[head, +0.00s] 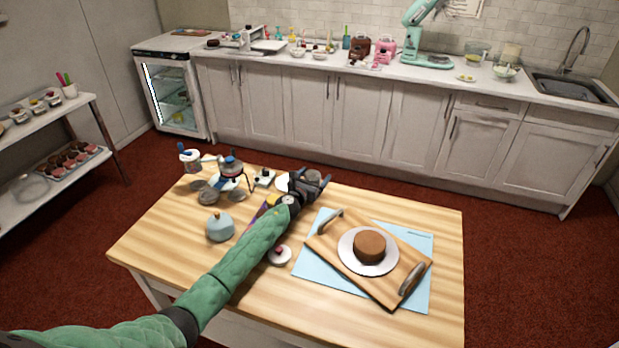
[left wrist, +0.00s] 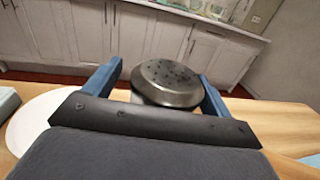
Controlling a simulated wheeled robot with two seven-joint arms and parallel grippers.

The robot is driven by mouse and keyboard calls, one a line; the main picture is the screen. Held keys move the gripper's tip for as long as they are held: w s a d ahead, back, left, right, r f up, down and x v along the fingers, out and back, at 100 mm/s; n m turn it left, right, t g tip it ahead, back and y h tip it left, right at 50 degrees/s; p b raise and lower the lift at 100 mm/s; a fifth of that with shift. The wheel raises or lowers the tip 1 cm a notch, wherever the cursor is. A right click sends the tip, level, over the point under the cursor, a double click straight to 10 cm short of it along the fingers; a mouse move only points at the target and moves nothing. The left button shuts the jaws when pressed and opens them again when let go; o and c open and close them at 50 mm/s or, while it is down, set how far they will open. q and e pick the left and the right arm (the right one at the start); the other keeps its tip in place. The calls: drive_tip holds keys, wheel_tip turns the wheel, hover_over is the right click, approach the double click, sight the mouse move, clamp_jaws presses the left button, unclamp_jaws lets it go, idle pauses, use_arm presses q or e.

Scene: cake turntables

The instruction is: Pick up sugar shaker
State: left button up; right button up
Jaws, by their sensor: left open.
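The sugar shaker (left wrist: 168,82) has a domed, perforated metal lid, which shows between the two blue fingers in the left wrist view. My left gripper (left wrist: 160,72) is open, with one finger on each side of the shaker. Gaps show between lid and fingers; the shaker's lower body is mostly hidden behind the gripper's palm. In the head view my left gripper (head: 312,181) is over the far middle of the wooden table, and the shaker is hard to make out there. My right gripper is not in view.
To the right, a chocolate cake (head: 370,245) sits on a white plate on a wooden board (head: 391,284) over a blue mat (head: 425,250). A blue lidded pot (head: 220,228) and a pink-topped cupcake (head: 279,254) are near my left arm. Several items crowd the table's far left.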

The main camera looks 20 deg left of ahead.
use_arm(q)
drive_tip(key=shift+w+f, duration=0.1)
drive_tip(key=shift+w, duration=0.1)
drive_tip(key=shift+s+d+r, duration=0.2)
drive_tip(key=shift+s+r, duration=0.05)
drive_tip(key=shift+r, duration=0.25)
drive_tip(key=shift+c, duration=0.6)
drive_tip(key=shift+w+a+f, duration=0.1)
drive_tip(key=shift+w+f, duration=0.05)
drive_tip(key=shift+f, duration=0.1)
drive_tip(key=c, duration=1.1)
drive_tip(key=shift+r, duration=0.1)
drive_tip(key=shift+r, duration=0.15)
